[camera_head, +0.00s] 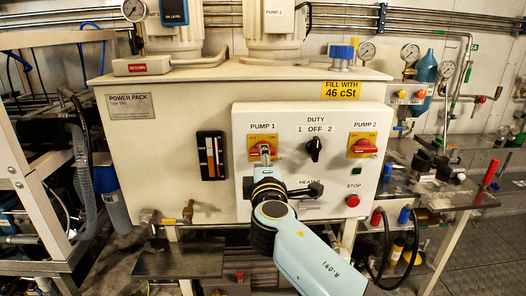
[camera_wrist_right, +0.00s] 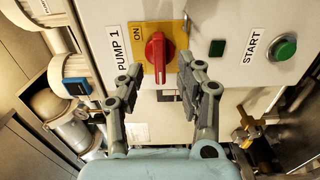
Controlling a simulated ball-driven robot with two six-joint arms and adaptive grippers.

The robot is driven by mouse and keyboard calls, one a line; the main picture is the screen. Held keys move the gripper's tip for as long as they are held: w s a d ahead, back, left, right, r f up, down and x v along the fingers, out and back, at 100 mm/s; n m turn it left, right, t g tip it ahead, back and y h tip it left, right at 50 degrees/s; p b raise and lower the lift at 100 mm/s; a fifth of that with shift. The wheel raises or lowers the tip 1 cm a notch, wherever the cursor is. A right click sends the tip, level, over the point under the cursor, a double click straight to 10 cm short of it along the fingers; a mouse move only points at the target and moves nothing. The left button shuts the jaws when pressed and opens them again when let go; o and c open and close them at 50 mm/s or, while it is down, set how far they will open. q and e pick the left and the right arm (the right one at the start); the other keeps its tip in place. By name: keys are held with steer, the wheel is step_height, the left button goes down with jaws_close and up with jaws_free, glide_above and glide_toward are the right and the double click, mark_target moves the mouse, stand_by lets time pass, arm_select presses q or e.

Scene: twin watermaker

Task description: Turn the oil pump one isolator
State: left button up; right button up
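The pump 1 isolator (camera_head: 256,151) is a red rotary handle on a yellow plate, under the PUMP 1 label on the white control panel (camera_head: 240,190). In the right wrist view, the red handle (camera_wrist_right: 157,53) stands upright in that turned picture, with ON printed beside it. My right gripper (camera_head: 266,158) reaches up from below in the head view and partly covers the isolator. In the wrist view its two fingers (camera_wrist_right: 163,75) are spread apart and empty, one to each side below the handle. I cannot tell whether either touches it. My left gripper is out of view.
The DUTY selector (camera_head: 315,148), pump 2 isolator (camera_head: 363,147) and red STOP button (camera_head: 352,200) sit to the right on the same panel. The green START button (camera_wrist_right: 284,47) shows in the wrist view. A level gauge (camera_head: 211,156) is left of the panel.

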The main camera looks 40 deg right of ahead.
steer(key=x, duration=0.3)
steer(key=shift+w+d, duration=0.15)
steer(key=shift+d, duration=0.05)
steer(key=shift+c, duration=0.2)
jaws_close()
